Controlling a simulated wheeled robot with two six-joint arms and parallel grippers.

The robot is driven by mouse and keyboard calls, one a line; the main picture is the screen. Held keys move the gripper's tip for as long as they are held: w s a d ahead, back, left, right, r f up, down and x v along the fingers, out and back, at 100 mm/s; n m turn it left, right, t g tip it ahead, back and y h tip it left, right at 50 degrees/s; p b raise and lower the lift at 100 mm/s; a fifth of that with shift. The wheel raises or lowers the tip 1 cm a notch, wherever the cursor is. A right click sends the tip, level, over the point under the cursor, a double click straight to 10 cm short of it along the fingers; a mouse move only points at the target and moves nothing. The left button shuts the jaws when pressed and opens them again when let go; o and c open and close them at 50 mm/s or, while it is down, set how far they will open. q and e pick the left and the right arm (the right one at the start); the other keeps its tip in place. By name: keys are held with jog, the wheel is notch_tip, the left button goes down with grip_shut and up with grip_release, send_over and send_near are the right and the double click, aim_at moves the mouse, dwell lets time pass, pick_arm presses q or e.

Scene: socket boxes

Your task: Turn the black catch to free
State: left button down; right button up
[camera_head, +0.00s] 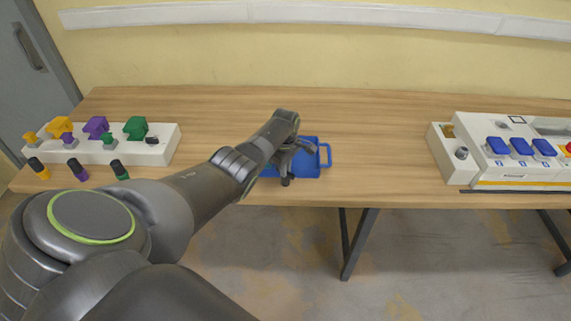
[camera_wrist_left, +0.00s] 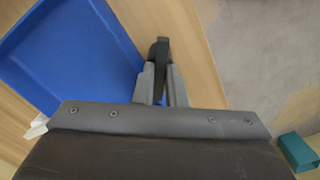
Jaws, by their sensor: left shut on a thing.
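A small black part (camera_head: 152,140), which looks like the black catch, sits at the right end of the long white socket box (camera_head: 168,153) on the left of the table. It is too small to tell which way it is turned. My left gripper (camera_head: 287,180) is well to the right of it, over the front of the blue tray. In the left wrist view, my left gripper (camera_wrist_left: 161,92) is shut on a slim black thing (camera_wrist_left: 161,52) between its grey fingers. I cannot tell what that thing is. My right gripper is not in view.
The blue tray (camera_head: 312,169) lies at the table's front edge. Orange, purple and green sockets top the left box, with several dark, colour-banded pieces (camera_head: 119,169) before it. A white box (camera_head: 455,170) with blue buttons stands right.

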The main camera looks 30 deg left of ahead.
pick_arm(q)
jog(key=n+p, duration=0.1)
jog(key=n, duration=0.2)
jog(key=shift+a+r, duration=0.1)
jog(key=shift+r, duration=0.05)
jog(key=shift+n+p, duration=0.35)
jog(key=shift+n, duration=1.35)
jog(key=c, duration=1.5)
grip_release()
jog(key=shift+r+p, duration=0.45)
notch_tip(320, 180, up, 5)
jog(key=p, duration=0.2)
jog(key=shift+p, duration=0.35)
notch_tip(320, 180, up, 11)
jog(key=shift+r+b, duration=0.2)
jog(key=shift+b, duration=0.15)
